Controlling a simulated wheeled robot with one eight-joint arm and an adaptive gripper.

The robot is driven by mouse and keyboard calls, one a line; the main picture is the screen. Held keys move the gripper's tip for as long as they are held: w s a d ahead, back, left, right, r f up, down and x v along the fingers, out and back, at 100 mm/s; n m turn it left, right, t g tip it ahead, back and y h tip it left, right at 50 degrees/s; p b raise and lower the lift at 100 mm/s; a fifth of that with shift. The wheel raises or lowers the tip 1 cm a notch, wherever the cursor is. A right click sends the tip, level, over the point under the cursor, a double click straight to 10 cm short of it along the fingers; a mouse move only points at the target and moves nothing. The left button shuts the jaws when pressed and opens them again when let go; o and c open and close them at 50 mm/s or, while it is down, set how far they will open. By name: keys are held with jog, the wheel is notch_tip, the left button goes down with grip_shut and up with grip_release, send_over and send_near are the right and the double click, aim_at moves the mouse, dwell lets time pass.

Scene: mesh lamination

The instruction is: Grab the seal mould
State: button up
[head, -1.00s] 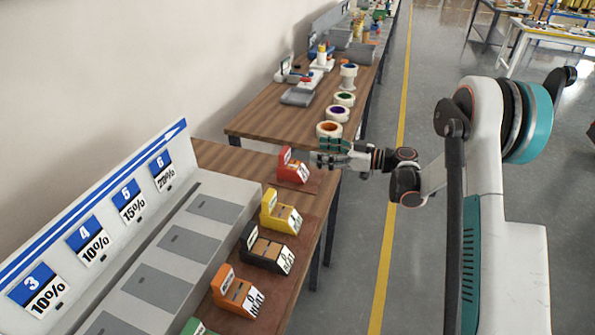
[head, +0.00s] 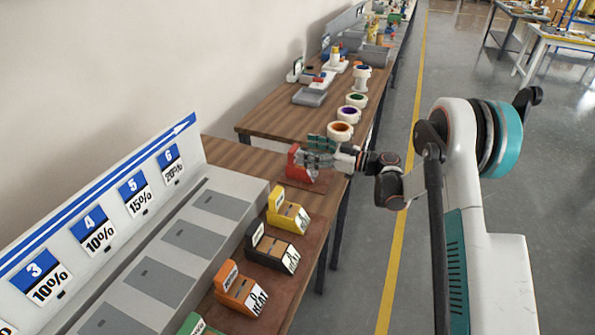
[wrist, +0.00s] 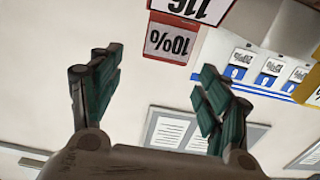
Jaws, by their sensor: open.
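Several coloured label-bearing blocks stand in a row on the near table: a red one (head: 295,166), a yellow one (head: 284,213), a black one (head: 272,252) and an orange one (head: 238,291). I cannot read which one is the seal mould; the orange one's label seems to end in "HEAT". My gripper (head: 312,150) is at the red block and hides part of it; I cannot tell whether it touches. In the wrist view my gripper (wrist: 160,75) is open, its two fingers spread with nothing between them.
A grey stepped rack (head: 165,270) with percentage signs stands left of the blocks. The far table (head: 290,125) holds several ringed rolls (head: 340,131) just beyond my gripper. Upside-down signs (wrist: 172,42) show in the wrist view.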

aim_at(297, 148)
jog(key=x, duration=0.1)
jog(key=b+x, duration=0.1)
jog(key=x, duration=0.1)
jog(key=b+x, duration=0.1)
jog(key=x, duration=0.1)
jog(key=shift+s+f, duration=0.25)
jog(key=shift+f, duration=0.1)
jog(key=shift+r, duration=0.1)
grip_shut()
